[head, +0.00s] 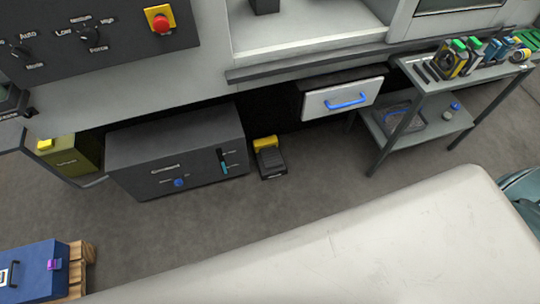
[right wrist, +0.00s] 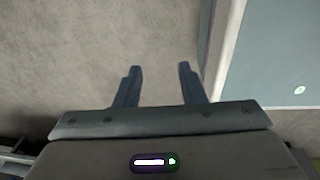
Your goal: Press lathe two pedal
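A foot pedal (head: 270,160), dark with a yellow guard at its back, sits on the floor in the head view, just right of a grey coolant-type cabinet. It stands clear of the cabinet's side. My right gripper (right wrist: 160,75) shows in the right wrist view with its two fingers apart and nothing between them. Behind the fingers is bare grey floor. The pedal is not in the right wrist view, and neither gripper shows in the head view. No label on the pedal is readable.
A dark grey cabinet (head: 178,155) stands left of the pedal. A drawer with a blue handle (head: 342,100) and a tool cart (head: 410,130) are to the right. A blue box (head: 35,270) on a pallet is at lower left. Open floor lies before the pedal.

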